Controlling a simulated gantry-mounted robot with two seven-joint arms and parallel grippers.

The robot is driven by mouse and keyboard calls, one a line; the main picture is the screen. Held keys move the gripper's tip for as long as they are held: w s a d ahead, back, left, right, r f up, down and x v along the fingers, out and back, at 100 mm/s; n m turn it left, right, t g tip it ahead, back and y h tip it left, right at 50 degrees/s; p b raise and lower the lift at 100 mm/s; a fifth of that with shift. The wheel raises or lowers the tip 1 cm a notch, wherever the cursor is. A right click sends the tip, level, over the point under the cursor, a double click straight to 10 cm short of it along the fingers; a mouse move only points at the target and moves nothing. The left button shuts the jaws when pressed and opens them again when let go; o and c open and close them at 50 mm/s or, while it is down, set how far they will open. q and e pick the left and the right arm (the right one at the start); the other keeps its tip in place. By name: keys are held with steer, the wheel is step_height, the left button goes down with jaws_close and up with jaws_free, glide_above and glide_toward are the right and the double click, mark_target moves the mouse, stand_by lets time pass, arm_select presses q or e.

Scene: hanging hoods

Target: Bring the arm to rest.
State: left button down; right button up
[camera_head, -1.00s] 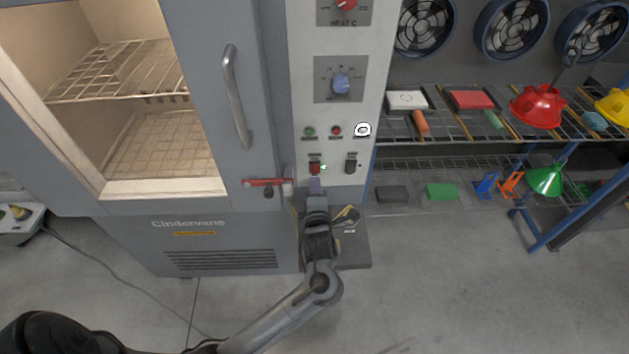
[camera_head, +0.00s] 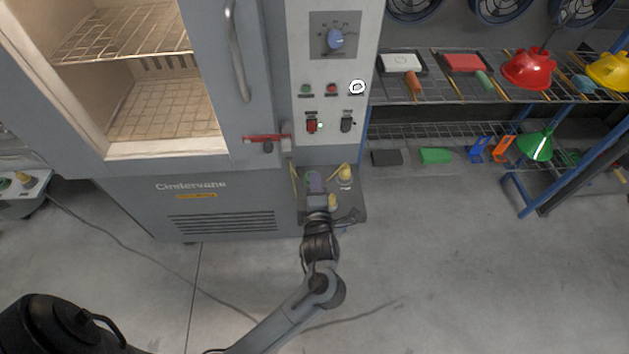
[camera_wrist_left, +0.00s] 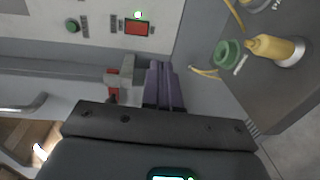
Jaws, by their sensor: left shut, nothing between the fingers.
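My left arm comes in from the bottom of the head view. Its left gripper (camera_head: 315,180) points at the oven's front, below the control panel (camera_head: 329,72) and over a small shelf or plate. The purple fingers (camera_wrist_left: 160,86) are together and empty in the left wrist view, apart from the panel. A red rocker switch (camera_head: 312,125) sits above the gripper with a small green light beside it; the switch also shows in the wrist view (camera_wrist_left: 137,28). My right gripper is in neither view.
The oven door (camera_head: 240,75) has a vertical handle and a red latch (camera_head: 265,138). Yellow and green fittings (camera_wrist_left: 275,50) stand near the fingers. A wire shelf rack (camera_head: 440,130) with coloured items stands at the right. The floor (camera_head: 450,280) in front is mostly clear.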

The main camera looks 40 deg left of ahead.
arm_select(q)
steer(key=shift+w+a, duration=0.1)
steer(key=s+a+f+m+h+p, duration=0.2)
steer(key=s+a+f+m+p, duration=0.15)
steer(key=s, duration=0.45)
steer(key=s+d+m+g+h+p, duration=0.1)
steer(key=s+d+m+g+h, duration=0.45)
steer(key=s+m, duration=0.55)
steer(key=s+d+m+g+h+p, duration=0.2)
steer(key=s+d+m+g+h, duration=0.35)
steer(key=m, duration=0.85)
step_height(320, 180, up, 38)
steer(key=d+t+y+p, duration=0.1)
steer(key=t+p, duration=0.1)
steer(key=p, duration=3.5)
steer(key=shift+s+d, duration=0.25)
